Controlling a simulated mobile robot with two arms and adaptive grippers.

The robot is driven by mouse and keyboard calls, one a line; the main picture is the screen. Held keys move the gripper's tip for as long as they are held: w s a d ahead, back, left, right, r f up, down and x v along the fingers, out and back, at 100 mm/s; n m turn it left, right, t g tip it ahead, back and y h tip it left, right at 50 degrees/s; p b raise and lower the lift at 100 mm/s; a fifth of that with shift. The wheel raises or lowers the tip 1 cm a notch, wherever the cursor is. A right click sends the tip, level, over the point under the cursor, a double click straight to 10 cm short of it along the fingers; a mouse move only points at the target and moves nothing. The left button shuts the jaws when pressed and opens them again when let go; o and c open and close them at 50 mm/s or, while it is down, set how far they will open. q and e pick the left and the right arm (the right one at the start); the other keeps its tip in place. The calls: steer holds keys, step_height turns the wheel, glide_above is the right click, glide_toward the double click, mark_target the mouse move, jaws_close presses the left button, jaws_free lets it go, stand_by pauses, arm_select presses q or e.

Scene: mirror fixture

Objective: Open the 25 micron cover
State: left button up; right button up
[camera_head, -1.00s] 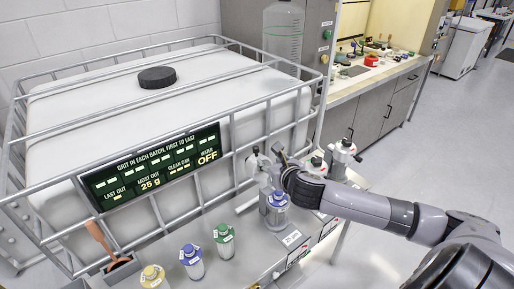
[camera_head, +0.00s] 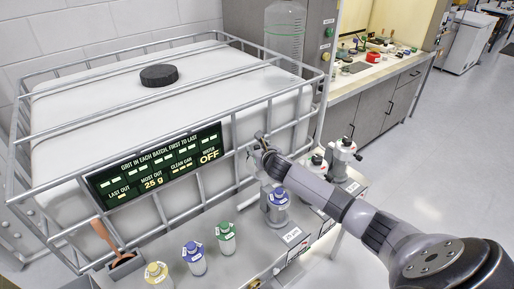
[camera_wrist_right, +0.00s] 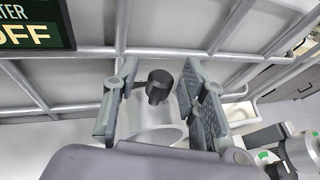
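My right gripper (camera_head: 262,152) hangs above the blue-banded dispenser (camera_head: 277,205), close to the cage bars. In the right wrist view its two fingers are spread apart (camera_wrist_right: 160,100). A black knob (camera_wrist_right: 159,84) and a pale round cup-like part (camera_wrist_right: 150,134) show between the fingers; I cannot tell whether the fingers touch either. My arm hides the dispenser's top in the head view. My left gripper is not in view.
A caged white tank (camera_head: 90,112) with a sign (camera_head: 155,165) stands behind. Yellow (camera_head: 156,275), blue (camera_head: 194,258) and green (camera_head: 226,238) capped bottles stand in front. A bin (camera_head: 125,266) holds a brown-handled tool. The floor at right is clear.

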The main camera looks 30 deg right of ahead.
stand_by(0.3)
jaws_close()
stand_by(0.3)
stand_by(0.4)
